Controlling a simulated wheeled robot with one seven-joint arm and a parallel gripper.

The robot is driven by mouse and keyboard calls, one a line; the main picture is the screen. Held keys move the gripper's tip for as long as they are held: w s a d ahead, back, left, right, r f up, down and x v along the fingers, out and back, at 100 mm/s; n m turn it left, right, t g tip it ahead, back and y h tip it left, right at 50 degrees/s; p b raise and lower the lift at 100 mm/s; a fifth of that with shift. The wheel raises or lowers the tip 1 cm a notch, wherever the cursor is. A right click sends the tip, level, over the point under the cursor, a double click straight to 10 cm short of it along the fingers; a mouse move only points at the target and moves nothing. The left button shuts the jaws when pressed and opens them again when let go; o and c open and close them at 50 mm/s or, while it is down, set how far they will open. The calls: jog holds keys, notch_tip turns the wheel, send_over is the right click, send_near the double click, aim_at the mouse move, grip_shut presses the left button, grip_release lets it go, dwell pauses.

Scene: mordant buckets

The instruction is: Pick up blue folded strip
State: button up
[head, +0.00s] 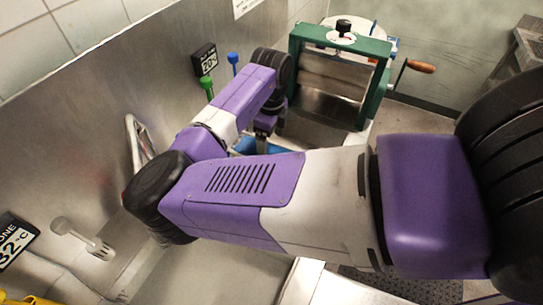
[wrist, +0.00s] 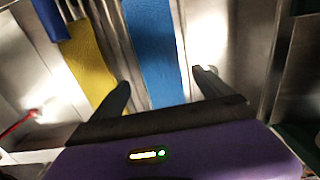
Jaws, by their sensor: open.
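In the wrist view, a blue strip (wrist: 155,50) runs from the top edge down between the two fingers of my gripper (wrist: 161,80). The fingers are spread, one on each side of the strip, with a gap on both sides. The strip's near end is hidden behind my gripper body. I cannot tell the height between the fingertips and the strip. In the head view, my arm hides most of the gripper area, and some blue (head: 246,145) shows below the wrist.
A yellow strip (wrist: 88,65) lies left of the blue one, and another blue piece (wrist: 48,18) shows at the upper left. A green-framed wringer (head: 300,60) with a wooden-handled crank stands behind my gripper. Green (head: 207,86) and blue (head: 233,62) knobs sit by the metal wall.

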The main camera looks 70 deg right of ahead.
aim_at(272, 153)
notch_tip(272, 153, down, 4)
jog(key=b, duration=0.3)
jog(key=shift+d+f, duration=0.1)
jog(key=shift+f, duration=0.1)
jog(key=shift+r, duration=0.1)
jog(key=c, duration=1.5)
